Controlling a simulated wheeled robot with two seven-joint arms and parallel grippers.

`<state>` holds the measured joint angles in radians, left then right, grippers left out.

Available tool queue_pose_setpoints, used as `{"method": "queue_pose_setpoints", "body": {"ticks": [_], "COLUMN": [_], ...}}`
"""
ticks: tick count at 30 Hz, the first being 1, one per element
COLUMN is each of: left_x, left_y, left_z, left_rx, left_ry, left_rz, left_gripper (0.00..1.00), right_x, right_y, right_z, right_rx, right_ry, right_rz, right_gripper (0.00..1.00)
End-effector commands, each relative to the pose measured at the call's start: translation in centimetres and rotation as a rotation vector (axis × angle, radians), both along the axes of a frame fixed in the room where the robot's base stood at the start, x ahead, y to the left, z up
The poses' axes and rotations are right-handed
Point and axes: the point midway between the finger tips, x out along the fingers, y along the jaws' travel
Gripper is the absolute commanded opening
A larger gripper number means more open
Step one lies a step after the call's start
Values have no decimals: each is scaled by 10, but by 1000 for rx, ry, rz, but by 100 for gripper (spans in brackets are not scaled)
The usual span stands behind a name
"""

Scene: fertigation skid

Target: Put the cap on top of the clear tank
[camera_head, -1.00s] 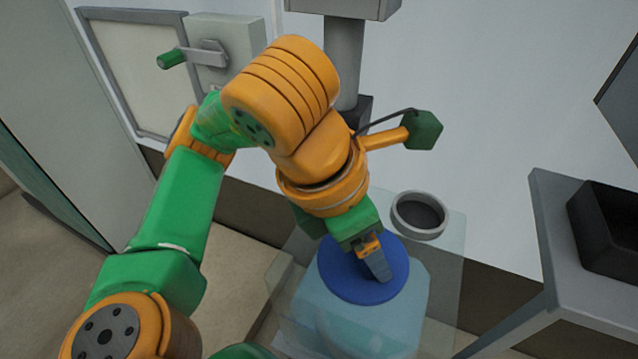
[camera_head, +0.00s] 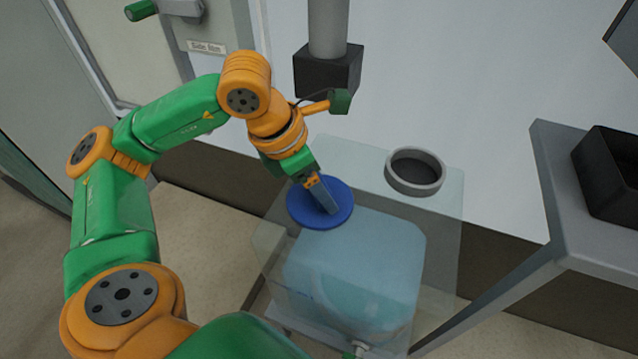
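The clear tank (camera_head: 447,215) is a see-through box with pale blue contents, standing at the centre right. A grey ring-shaped neck (camera_head: 415,172) with a dark opening rises at its back right. The cap (camera_head: 300,212) is a round blue disc. My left gripper (camera_head: 328,202) is shut on the cap, its fingers pointing down and hiding part of the disc. The cap appears over the left back part of the tank, to the left of the neck and apart from it. Its exact height above the tank top is unclear. My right gripper is not in view.
A grey stand (camera_head: 548,190) with a black bin (camera_head: 610,178) is at the right. A grey post with a dark block (camera_head: 328,70) hangs behind the tank. A grey box with a green-handled lever (camera_head: 142,10) is at the upper left. A small tap (camera_head: 360,348) shows low on the tank.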

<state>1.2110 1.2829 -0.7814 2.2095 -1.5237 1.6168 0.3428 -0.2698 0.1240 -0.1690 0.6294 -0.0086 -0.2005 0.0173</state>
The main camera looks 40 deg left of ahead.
Motion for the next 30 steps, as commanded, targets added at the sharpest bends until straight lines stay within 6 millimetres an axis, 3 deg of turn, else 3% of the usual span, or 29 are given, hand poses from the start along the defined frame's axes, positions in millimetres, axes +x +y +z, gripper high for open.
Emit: {"method": "queue_pose_setpoints", "body": {"ticks": [2, 3, 5, 11, 14, 24, 30], "left_x": [0, 0, 0, 0, -1, -31, -39], "left_y": [0, 0, 0, 0, 1, 19, 23], "left_z": [-4, -2, -2, -1, 8, 94, 113], "left_rx": [0, 0, 0, 0, 0, -1, 0], "left_ry": [0, 0, 0, 0, -1, -3, -1], "left_rz": [0, 0, 0, 0, 1, 0, 0], "left_gripper": [16, 85, 100, 100, 100, 100, 100], "right_x": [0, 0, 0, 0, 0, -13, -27], "right_y": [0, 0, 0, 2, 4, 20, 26], "right_z": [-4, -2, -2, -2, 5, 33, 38], "right_rx": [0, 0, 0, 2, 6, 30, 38], "right_ry": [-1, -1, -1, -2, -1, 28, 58], "right_rz": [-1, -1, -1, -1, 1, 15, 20], "right_gripper": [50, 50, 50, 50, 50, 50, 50]}}
